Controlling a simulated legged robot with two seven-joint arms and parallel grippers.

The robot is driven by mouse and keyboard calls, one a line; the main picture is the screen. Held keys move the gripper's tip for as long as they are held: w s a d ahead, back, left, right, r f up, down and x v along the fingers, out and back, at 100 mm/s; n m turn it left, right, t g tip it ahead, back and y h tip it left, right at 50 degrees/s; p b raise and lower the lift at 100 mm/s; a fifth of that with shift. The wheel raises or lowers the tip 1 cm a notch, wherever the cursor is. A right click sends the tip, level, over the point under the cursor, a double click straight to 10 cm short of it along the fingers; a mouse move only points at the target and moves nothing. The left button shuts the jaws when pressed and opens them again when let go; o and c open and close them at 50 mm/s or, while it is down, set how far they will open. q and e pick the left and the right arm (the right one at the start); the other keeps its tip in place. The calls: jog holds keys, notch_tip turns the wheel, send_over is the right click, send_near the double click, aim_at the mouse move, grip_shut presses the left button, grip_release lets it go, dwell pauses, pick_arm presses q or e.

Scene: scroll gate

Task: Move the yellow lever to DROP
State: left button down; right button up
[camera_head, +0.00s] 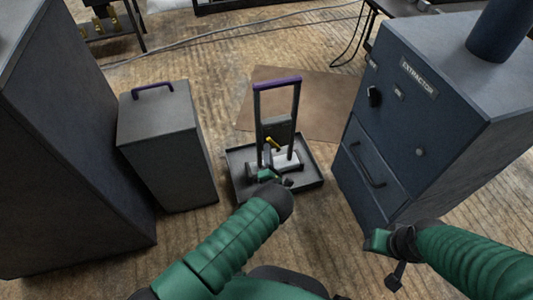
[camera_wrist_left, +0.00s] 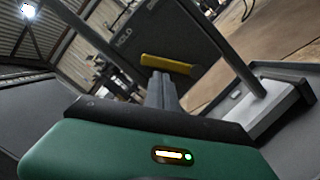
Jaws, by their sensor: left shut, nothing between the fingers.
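The yellow lever (camera_head: 273,143) is on a dark plate (camera_head: 279,131) in an upright frame with a purple top bar (camera_head: 277,83). In the left wrist view the lever (camera_wrist_left: 165,64) lies nearly level, tilting slightly down to the right. A label that looks like HOLD (camera_wrist_left: 124,38) is on the plate to its upper left; a label near the lever's right end is unreadable. My left gripper (camera_head: 267,160) is shut and empty just below and in front of the lever; its fingers (camera_wrist_left: 161,88) point up at it, and contact is unclear. My right gripper (camera_head: 396,277) is low at right, far from the lever.
The frame stands in a shallow dark tray (camera_head: 308,184) on the wooden floor. A blue EXTRACTOR cabinet (camera_head: 425,120) stands to the right. A grey box with a purple handle (camera_head: 165,140) and a tall grey cabinet (camera_head: 65,150) stand to the left. A brown mat (camera_head: 320,100) lies behind.

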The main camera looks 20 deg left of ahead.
pick_arm(q)
jog(key=shift+r+m+p, duration=0.15)
jog(key=shift+m+p, duration=0.2)
jog(key=shift+m, duration=0.05)
